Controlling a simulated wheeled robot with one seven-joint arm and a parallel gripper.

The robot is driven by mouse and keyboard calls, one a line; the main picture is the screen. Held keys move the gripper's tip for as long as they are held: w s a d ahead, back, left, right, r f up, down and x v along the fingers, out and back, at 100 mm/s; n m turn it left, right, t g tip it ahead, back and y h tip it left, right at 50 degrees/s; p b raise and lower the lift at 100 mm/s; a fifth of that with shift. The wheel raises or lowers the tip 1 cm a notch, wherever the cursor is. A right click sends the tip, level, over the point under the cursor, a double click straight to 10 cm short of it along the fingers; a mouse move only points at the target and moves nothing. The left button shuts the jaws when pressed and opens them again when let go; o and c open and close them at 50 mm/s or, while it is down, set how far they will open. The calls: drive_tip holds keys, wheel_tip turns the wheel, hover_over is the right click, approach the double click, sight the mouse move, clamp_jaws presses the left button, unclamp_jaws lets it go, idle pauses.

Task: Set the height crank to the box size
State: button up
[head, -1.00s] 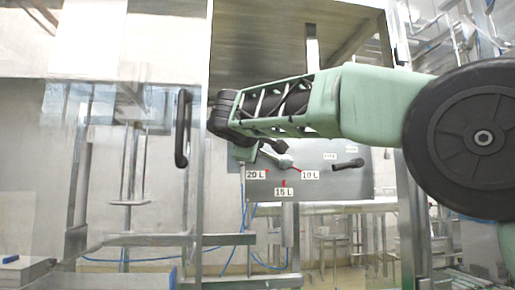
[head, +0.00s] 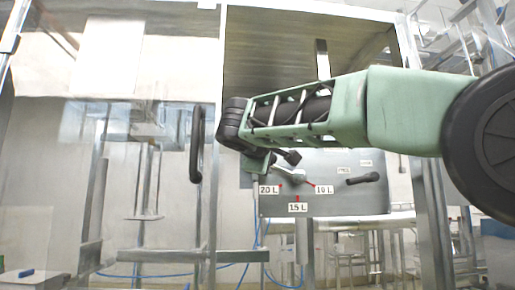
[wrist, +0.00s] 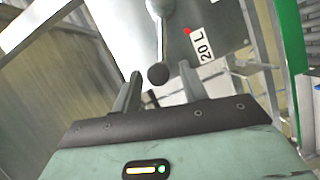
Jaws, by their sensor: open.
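The height crank (head: 288,175) is a pale metal lever on a grey panel (head: 335,203). The panel carries red marks and the labels 20 L (head: 269,190), 15 L (head: 298,207) and 10 L (head: 323,190). In the wrist view the crank arm (wrist: 161,35) ends in a dark ball knob (wrist: 158,74). My gripper (wrist: 160,80) is open, with the knob between or just beyond its fingertips; I cannot tell whether they touch. The 20 L label (wrist: 203,45) lies to the right of the crank there. In the head view my wrist partly hides the gripper.
A black handle (head: 363,179) sits on the panel's right side. A vertical black handle (head: 196,145) is fixed to the metal frame left of my arm. A grey box (head: 30,280) is cut off at the lower left. Metal posts and blue hoses stand around and below the panel.

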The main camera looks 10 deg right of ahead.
drive_tip(key=b+v, duration=0.2)
drive_tip(key=v, duration=1.2)
drive_tip(key=shift+s+b, duration=0.3)
drive_tip(key=shift+a, duration=0.1)
drive_tip(key=s+d+f+n+g+y+p, duration=0.1)
drive_tip(key=s+f+g+y+p, duration=0.2)
drive_tip(key=f, duration=1)
drive_tip(key=s+f+n+g+y+p, duration=0.15)
drive_tip(key=f+g, duration=0.35)
drive_tip(key=f, duration=0.9)
drive_tip(key=s+d+f+m+g+y+p, duration=0.1)
drive_tip(key=s+d+f+m+g, duration=0.2)
drive_tip(key=s+f, duration=0.6)
drive_tip(key=s+d+f+m+g+y+p, duration=0.1)
drive_tip(key=s+d+f+m+g+p, duration=0.1)
drive_tip(key=s+f, duration=0.7)
drive_tip(key=s+d+m+g, duration=0.1)
drive_tip(key=s+d+g, duration=0.1)
drive_tip(key=s+d, duration=0.1)
drive_tip(key=shift+s+d+g, duration=0.3)
drive_tip(key=shift+s+g, duration=0.1)
drive_tip(key=shift+s, duration=0.25)
drive_tip(key=shift+y, duration=0.25)
